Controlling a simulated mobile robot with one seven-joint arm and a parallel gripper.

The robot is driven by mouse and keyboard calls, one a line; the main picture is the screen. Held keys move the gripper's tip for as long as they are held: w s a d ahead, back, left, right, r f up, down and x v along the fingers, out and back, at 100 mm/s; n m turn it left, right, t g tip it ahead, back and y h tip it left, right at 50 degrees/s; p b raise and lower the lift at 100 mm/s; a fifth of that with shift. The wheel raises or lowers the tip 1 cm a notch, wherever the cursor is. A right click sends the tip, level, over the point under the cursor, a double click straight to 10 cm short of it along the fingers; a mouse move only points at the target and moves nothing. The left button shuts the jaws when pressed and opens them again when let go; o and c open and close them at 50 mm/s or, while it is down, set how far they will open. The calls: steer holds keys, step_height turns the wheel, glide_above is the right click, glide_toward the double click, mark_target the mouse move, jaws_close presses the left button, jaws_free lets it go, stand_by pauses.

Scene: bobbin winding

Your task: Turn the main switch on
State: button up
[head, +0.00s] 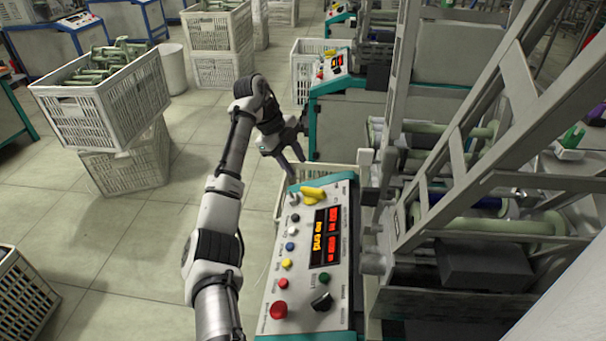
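The control panel (300,262) is in the lower middle of the head view, a tilted grey plate with teal edges. A black rotary switch (321,301) sits near its lower right; a yellow handle-like switch (312,193) sits at its top. The labels are too small to read, so I cannot tell which one is the main switch. The red and orange displays (326,238) are lit. My gripper (295,164) is beyond the panel's far end, pointing down, apart from the panel. Its fingers appear spread and empty.
The machine frame (465,150) rises close on the right. A crate of green bobbins (120,105) stands at left. The floor left of my arm is mostly clear.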

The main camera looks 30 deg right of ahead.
steer(key=shift+v, duration=1.45)
